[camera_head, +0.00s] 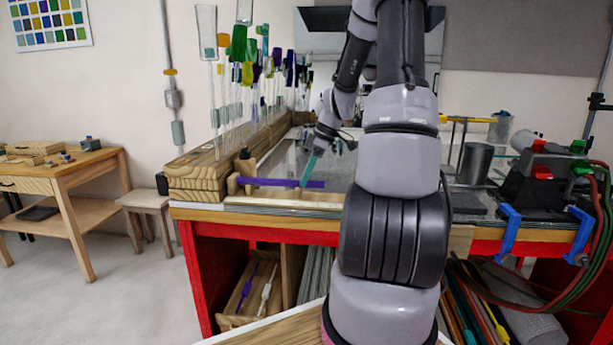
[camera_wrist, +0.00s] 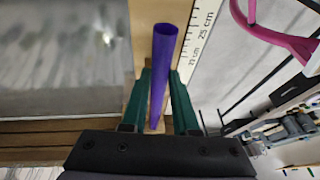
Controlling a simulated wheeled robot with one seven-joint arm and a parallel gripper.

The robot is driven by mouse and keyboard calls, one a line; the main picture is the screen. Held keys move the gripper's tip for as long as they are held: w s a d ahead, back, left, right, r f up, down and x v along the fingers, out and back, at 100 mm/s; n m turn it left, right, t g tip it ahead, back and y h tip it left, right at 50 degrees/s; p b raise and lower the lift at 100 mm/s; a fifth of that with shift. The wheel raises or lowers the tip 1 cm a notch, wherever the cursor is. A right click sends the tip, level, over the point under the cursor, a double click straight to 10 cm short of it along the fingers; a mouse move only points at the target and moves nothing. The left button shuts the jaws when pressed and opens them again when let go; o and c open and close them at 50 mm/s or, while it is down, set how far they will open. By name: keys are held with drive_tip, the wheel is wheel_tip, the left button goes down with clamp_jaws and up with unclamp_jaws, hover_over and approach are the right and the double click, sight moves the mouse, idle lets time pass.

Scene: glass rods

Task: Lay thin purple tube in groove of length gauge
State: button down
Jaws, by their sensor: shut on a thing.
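The thin purple tube (camera_head: 260,182) lies level, left to right, along the wooden length gauge (camera_head: 290,197) at the bench's front edge. My gripper (camera_head: 308,181) comes down from above with its green fingers shut on the tube near its right part. In the wrist view the tube (camera_wrist: 162,60) runs between the two fingers (camera_wrist: 160,85), its open end pointing away.
A wooden rack (camera_head: 195,178) with upright glass rods and coloured tags stands left of the gauge. Blue clamps (camera_head: 508,232) and a dark device (camera_head: 545,175) with hoses are at the bench's right.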

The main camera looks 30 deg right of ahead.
drive_tip(key=c, duration=0.6)
unclamp_jaws()
drive_tip(key=v, duration=1.1)
drive_tip(key=s+a+r+m+t+h, duration=0.1)
drive_tip(key=s+a+r+m+t, duration=0.2)
drive_tip(key=s+a+r+m, duration=0.3)
drive_tip(key=s+a+r+m+t+h, duration=0.1)
drive_tip(key=s+a+r+m, duration=0.5)
drive_tip(key=s+a, duration=0.6)
drive_tip(key=m+t, duration=0.1)
drive_tip(key=m, duration=0.1)
drive_tip(key=shift+s+r+m+t+h, duration=0.25)
drive_tip(key=shift+s+m+t+h, duration=0.05)
drive_tip(key=shift+m+t, duration=0.1)
